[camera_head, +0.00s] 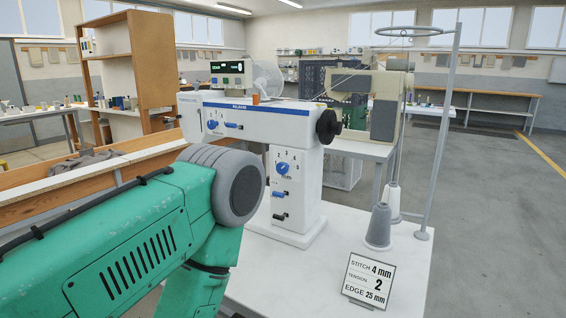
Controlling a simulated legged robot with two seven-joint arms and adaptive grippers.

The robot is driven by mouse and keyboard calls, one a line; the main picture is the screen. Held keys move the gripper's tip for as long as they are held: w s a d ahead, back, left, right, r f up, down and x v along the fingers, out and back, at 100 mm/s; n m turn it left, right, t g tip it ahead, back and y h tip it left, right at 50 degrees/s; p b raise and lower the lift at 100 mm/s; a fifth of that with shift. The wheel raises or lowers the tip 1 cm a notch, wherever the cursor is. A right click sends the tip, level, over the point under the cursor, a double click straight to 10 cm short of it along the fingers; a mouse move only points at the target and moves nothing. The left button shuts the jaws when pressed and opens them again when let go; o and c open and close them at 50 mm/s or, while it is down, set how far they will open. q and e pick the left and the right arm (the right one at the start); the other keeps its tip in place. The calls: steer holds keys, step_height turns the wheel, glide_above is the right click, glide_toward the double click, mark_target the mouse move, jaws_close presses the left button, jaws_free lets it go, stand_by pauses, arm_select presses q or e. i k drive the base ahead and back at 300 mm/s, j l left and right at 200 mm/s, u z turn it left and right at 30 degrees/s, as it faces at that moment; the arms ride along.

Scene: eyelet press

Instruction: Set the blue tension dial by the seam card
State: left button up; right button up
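The seam card (370,283) stands on the white table at the lower right and reads STITCH 4 mm, TENSION 2, EDGE 25 mm. The white machine (258,118) carries two blue dials. One blue dial (283,168) is on the upright column, with numbers around it; its pointer is too small to read. A smaller blue dial (212,124) is on the machine's left head. Their labels are too small to tell which is tension. My green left arm crosses the lower left, in front of the machine's left side; its gripper is out of frame. My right gripper is not in view.
Blue and black levers (279,205) sit below the column dial. A black handwheel (328,127) is at the machine's right end. The white tabletop (320,262) is clear before the column.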

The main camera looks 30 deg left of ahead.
mark_target(211, 125)
steer(key=u, duration=1.3)
